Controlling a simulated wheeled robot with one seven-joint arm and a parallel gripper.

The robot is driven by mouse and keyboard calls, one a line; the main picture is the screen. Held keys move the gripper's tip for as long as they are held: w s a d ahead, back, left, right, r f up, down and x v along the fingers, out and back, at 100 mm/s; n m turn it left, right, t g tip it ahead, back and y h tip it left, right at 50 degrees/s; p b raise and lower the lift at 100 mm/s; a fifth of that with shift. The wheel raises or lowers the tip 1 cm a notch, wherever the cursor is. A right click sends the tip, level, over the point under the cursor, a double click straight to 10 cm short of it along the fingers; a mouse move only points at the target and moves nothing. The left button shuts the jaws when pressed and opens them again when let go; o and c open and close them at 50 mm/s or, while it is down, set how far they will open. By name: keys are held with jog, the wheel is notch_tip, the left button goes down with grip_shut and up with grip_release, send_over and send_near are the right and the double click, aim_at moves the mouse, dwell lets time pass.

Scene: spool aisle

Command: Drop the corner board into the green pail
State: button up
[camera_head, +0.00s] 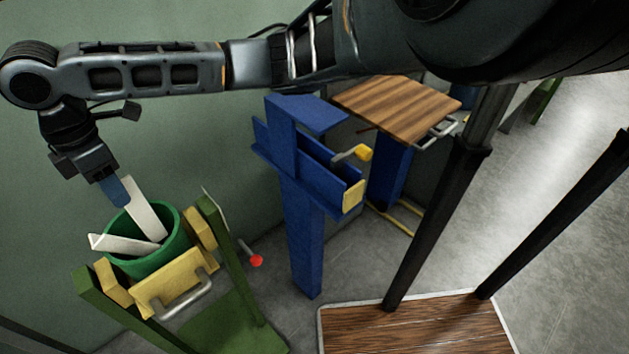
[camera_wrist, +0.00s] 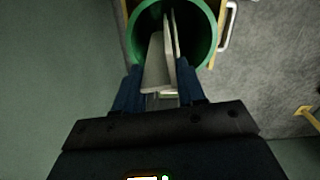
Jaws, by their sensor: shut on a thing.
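The corner board (camera_head: 146,210) is pale, with one flat length running from my gripper (camera_head: 116,190) down inside the green pail (camera_head: 172,252). A second pale length slants across the pail's left rim, and the two appear to meet inside. I cannot tell whether they are one piece. My gripper points down just above the pail, its blue fingers shut on the board's upper end. In the wrist view, the board (camera_wrist: 157,66) extends from between the fingers (camera_wrist: 160,88) over the pail (camera_wrist: 205,17). The board's lower end and the pail's floor are hidden.
The pail sits between yellow blocks (camera_head: 181,283) on a green stand (camera_head: 240,265) with a grey handle and a red knob (camera_head: 256,261). A blue post with a yellow-ended lever (camera_head: 306,225) and a wood-topped table (camera_head: 397,106) stand right. Grey floor lies between.

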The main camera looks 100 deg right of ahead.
jog(key=shift+f+b, duration=0.4)
jog(key=shift+f, duration=0.5)
jog(key=o, duration=1)
jog(key=shift+r, duration=3.9)
